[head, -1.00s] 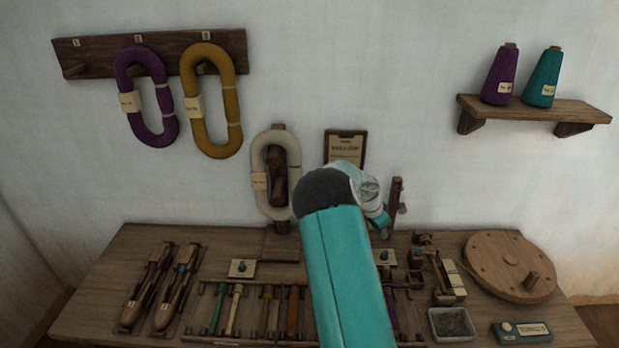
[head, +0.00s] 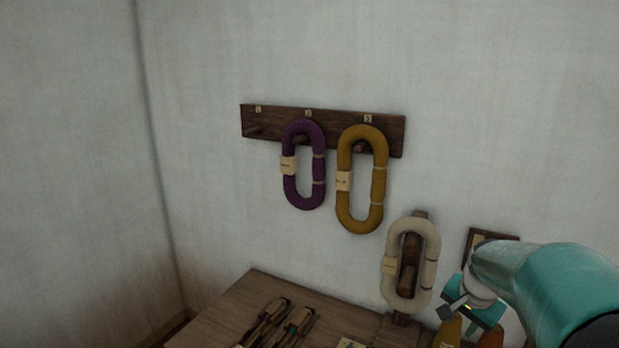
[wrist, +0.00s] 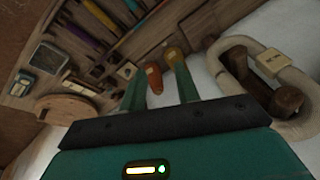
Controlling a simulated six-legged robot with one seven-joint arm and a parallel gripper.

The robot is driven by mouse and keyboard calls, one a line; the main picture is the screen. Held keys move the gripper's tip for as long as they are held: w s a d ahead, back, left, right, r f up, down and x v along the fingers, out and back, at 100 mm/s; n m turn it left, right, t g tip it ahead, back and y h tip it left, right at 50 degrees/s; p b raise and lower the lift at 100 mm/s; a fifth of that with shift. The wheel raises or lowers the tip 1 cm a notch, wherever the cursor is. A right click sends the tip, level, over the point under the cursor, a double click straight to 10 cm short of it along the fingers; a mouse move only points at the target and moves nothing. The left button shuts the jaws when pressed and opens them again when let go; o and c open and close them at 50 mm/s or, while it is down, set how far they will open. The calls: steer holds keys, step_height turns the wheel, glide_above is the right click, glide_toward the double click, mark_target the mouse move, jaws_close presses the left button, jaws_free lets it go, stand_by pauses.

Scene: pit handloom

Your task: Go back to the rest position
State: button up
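My gripper (head: 470,334) is at the lower right of the head view, in front of the wall near the cream hank, pointing down. In the wrist view its two teal fingers (wrist: 160,70) stand apart with nothing visibly clamped between them, so it is open. The cream hank (head: 428,255) hangs on a dark wooden stand to the left of my gripper. It also shows at the right of the wrist view (wrist: 292,109).
A purple hank (head: 290,185) and a mustard hank (head: 345,210) hang on the wall peg rail (head: 222,122). The wooden table (head: 245,295) is below, with two shuttles (head: 265,322) on it. A round wooden disc (wrist: 75,108) shows in the wrist view. The left wall area is clear.

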steer(key=s+a+r+n+t, duration=0.1)
steer(key=s+a+r+n, duration=0.2)
steer(key=s+a, duration=0.6)
steer(key=s+a+r+n+t, duration=0.1)
steer(key=s+a+r+n, duration=0.3)
steer(key=s+a+n, duration=0.3)
steer(key=s+a, duration=0.1)
steer(key=s, duration=0.3)
steer(key=shift+s+a+n+y, duration=0.3)
steer(key=shift+s+a+y, duration=0.05)
steer(key=shift+s+y, duration=0.05)
